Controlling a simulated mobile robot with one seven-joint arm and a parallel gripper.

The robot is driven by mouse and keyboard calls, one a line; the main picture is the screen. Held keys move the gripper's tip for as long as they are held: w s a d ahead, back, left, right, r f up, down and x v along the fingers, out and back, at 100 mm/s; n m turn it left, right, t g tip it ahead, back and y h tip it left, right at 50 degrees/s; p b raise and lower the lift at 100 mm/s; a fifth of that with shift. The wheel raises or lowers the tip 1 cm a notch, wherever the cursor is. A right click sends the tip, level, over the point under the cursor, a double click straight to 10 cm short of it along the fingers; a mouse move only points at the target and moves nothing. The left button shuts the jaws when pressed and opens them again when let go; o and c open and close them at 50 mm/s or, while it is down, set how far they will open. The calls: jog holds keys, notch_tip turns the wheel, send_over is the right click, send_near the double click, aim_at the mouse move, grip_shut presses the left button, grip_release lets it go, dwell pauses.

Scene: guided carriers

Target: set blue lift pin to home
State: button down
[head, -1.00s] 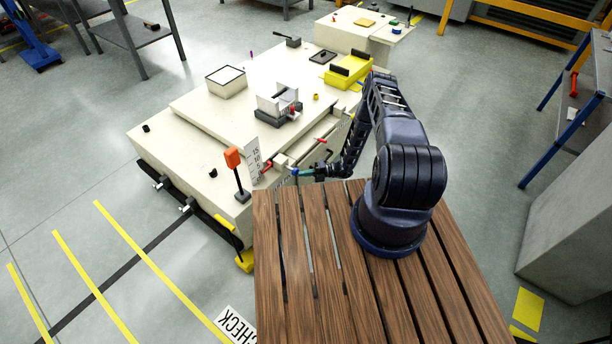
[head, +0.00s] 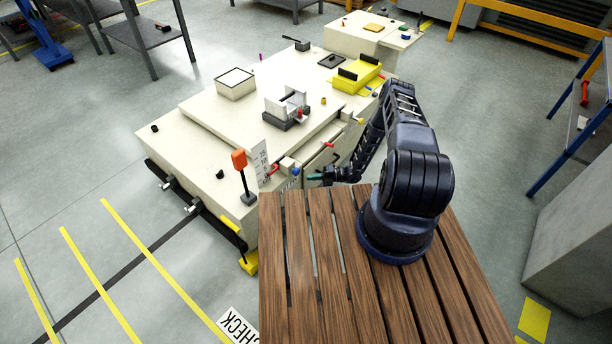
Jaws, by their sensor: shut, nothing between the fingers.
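A small blue piece (head: 295,171), which looks like the blue lift pin, shows at the near side of the cream carrier (head: 190,148), beside a small pale block and the white number scale (head: 264,160). It is too small to read its exact setting. My gripper (head: 312,177) has teal fingertips and is just right of the blue piece, with a small gap between them. It is shut and holds nothing. My forearm hides part of the carrier's side to the right.
Red pins (head: 272,169) (head: 328,144) stick out along the same side. An orange-topped post (head: 239,160) stands at the carrier's near corner. A yellow tray (head: 358,77) and a grey clamp block (head: 287,112) sit on top. My slatted wooden deck is in front.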

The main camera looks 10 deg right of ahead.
jog(key=d, duration=0.9)
jog(key=shift+d, duration=0.1)
